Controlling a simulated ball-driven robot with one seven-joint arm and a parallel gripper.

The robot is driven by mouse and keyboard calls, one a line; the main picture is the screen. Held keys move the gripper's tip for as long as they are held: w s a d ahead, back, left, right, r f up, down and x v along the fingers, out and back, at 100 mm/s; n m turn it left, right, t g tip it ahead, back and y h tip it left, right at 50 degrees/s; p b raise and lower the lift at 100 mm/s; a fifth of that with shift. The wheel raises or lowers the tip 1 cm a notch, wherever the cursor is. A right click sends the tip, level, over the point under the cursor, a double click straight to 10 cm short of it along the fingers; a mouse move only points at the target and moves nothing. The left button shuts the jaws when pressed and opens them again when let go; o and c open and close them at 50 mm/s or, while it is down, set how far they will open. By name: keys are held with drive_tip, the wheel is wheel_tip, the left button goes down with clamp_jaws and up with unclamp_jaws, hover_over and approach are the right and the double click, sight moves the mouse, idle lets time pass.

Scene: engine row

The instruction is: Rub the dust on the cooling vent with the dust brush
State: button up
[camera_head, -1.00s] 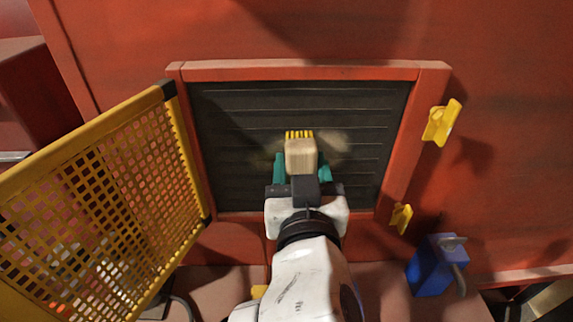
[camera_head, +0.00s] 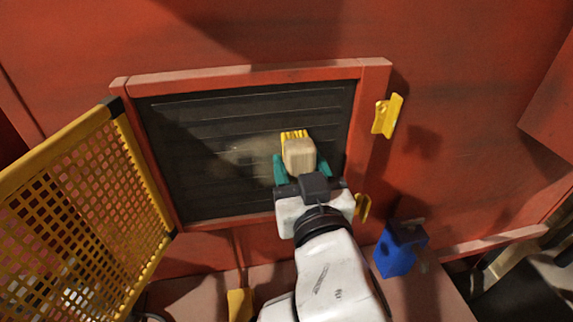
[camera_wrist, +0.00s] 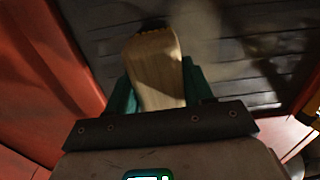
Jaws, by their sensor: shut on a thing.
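The cooling vent (camera_head: 215,180) is a dark slatted panel in a red frame, upright in the red wall. A pale dust patch (camera_head: 243,152) lies on its slats, left of the brush. The dust brush has a wooden block (camera_head: 299,157) and yellow bristles (camera_head: 294,135). My gripper (camera_head: 302,170) has teal fingers shut on the block, with the bristle end toward the vent's right half. Whether the bristles touch the slats I cannot tell.
A yellow mesh door (camera_head: 85,210) stands open at the vent's left. Yellow latches (camera_head: 387,116) sit on the right, one partly behind my gripper. A blue padlock-like object (camera_head: 395,256) stands on the ledge (camera_head: 435,290) at the lower right.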

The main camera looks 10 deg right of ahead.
sight(206, 155)
drive_tip(key=shift+d, duration=0.8)
drive_tip(key=shift+r+p, duration=0.9)
drive_tip(key=shift+w+a+f+b, duration=0.1)
drive_tip(key=shift+a+b, duration=0.45)
drive_tip(key=shift+a, duration=1.1)
drive_tip(key=shift+w+a+f+b, duration=0.1)
drive_tip(key=shift+a+b, duration=0.45)
drive_tip(key=shift+a, duration=1.1)
drive_tip(key=shift+w+a+r+b, duration=0.1)
drive_tip(key=shift+a+b, duration=1.15)
drive_tip(key=shift+a, duration=3.1)
drive_tip(key=s, duration=0.6)
drive_tip(key=shift+a, duration=0.1)
